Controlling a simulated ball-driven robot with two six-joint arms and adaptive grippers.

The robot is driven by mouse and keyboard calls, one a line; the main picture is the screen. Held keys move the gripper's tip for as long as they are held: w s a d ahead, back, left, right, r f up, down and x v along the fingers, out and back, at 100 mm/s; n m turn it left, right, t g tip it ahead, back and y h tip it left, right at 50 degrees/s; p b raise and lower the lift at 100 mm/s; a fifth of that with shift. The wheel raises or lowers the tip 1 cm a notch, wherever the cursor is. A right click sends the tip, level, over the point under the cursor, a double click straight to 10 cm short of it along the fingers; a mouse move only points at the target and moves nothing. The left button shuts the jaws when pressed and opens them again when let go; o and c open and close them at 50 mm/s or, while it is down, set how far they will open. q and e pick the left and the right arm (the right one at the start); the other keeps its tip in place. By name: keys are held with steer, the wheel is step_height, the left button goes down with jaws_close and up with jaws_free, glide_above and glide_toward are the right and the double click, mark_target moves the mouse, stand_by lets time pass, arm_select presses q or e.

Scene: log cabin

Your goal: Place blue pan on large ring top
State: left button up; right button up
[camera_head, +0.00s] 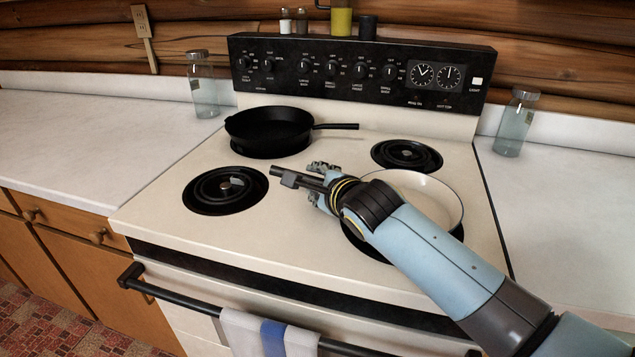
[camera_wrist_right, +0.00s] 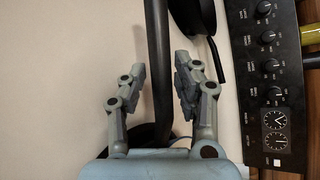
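A pan with a cream inside (camera_head: 435,195) sits at the front right burner, partly hidden by my right arm; its outer colour hardly shows in the head view. Its dark handle (camera_head: 277,171) points left across the stove. My right gripper (camera_head: 312,184) is at this handle. In the right wrist view, the fingers (camera_wrist_right: 160,80) stand on either side of the handle (camera_wrist_right: 159,30) with narrow gaps, not visibly clamped on it. A large bare ring (camera_head: 225,190) is at the front left. My left gripper is not in view.
A black skillet (camera_head: 268,128) sits on the back left burner, its handle pointing right. A smaller bare ring (camera_head: 406,155) is at the back right. Glass jars stand on the left counter (camera_head: 203,85) and right counter (camera_head: 515,125). A control panel (camera_head: 330,68) rises behind.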

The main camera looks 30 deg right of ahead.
steer(key=shift+o, duration=0.4)
steer(key=shift+r, duration=0.15)
steer(key=shift+s+r, duration=0.15)
steer(key=v, duration=1.1)
steer(key=shift+s, duration=0.3)
steer(key=shift+a, duration=0.15)
